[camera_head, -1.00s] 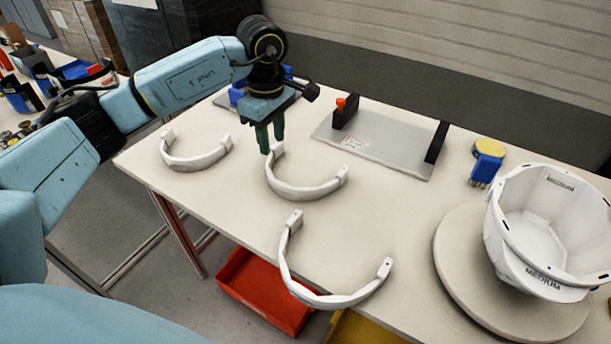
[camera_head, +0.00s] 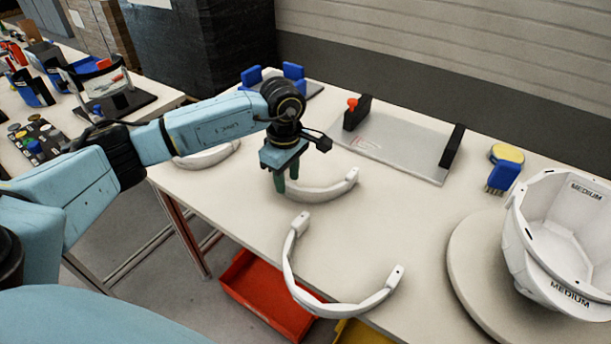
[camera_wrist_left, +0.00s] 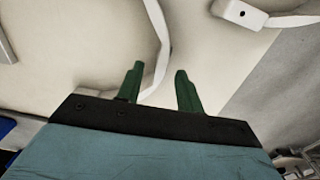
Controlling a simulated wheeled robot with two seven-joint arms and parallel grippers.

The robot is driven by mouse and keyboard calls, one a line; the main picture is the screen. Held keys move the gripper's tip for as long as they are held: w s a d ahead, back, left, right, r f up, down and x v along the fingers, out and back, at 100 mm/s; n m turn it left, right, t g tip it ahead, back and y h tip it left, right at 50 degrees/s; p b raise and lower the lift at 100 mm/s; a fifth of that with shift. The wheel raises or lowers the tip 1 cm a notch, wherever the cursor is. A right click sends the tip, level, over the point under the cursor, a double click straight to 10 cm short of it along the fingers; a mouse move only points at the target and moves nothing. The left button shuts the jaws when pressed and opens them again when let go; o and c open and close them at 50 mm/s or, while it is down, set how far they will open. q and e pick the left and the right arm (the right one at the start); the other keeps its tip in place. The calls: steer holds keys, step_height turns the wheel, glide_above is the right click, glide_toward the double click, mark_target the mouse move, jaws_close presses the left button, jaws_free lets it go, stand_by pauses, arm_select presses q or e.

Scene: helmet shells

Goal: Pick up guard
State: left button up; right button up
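Three white curved guards lie on the pale table: the middle guard (camera_head: 325,191), the front guard (camera_head: 340,306), and the left guard (camera_head: 208,157), which is partly hidden by my left arm. My left gripper (camera_head: 286,181) points down at the left end of the middle guard and covers that end. In the left wrist view, the two green fingers of the left gripper (camera_wrist_left: 158,88) are apart, and a white guard band (camera_wrist_left: 158,62) runs into the gap between them. I cannot tell whether they touch it. My right gripper is not in view.
A grey plate with black end blocks (camera_head: 395,144) lies behind the middle guard. A blue brush with a yellow top (camera_head: 503,173) stands to its right. A red bin (camera_head: 262,297) is below the table edge.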

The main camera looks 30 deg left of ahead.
mark_target(288, 184)
arm_select(q)
step_height(288, 184, down, 3)
steer(key=shift+s+d+f, duration=0.1)
jaws_close()
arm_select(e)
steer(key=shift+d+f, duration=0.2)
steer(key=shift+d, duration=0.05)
